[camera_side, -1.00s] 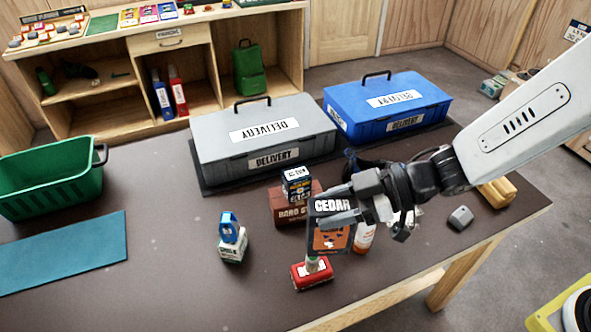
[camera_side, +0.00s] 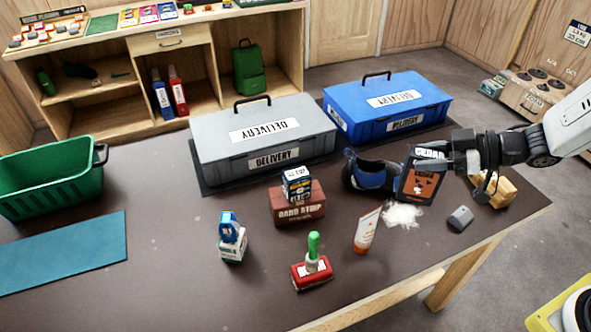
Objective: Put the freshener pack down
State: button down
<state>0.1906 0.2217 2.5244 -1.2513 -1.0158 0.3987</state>
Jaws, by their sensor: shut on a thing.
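The freshener pack (camera_side: 422,183) is a dark pack with an orange front and the word CEDAR at its top. My gripper (camera_side: 446,163) is shut on it from the right side and holds it upright near the right part of the table. The pack overlaps the right end of a blue and black strap-like item (camera_side: 372,173) in the picture. I cannot tell how far its lower edge is above the table. The finger on the far side is mostly hidden.
White powder (camera_side: 402,215), an orange and white tube (camera_side: 366,231) and a grey block (camera_side: 460,218) lie near the pack. A blue case (camera_side: 388,105) and grey case (camera_side: 262,142) stand behind. Bare table (camera_side: 160,250) shows at left-centre.

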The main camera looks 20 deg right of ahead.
jog(key=s+d+m+h, duration=0.1)
jog(key=d, duration=0.4)
notch_tip(320, 180, down, 10)
jog(key=shift+a+r+t, duration=0.15)
jog(key=shift+t, duration=0.25)
jog(key=shift+s, duration=0.1)
jog(key=shift+f, duration=2)
jog(key=shift+f, duration=0.15)
jog(key=shift+f, duration=1.85)
jog(key=shift+f, duration=0.15)
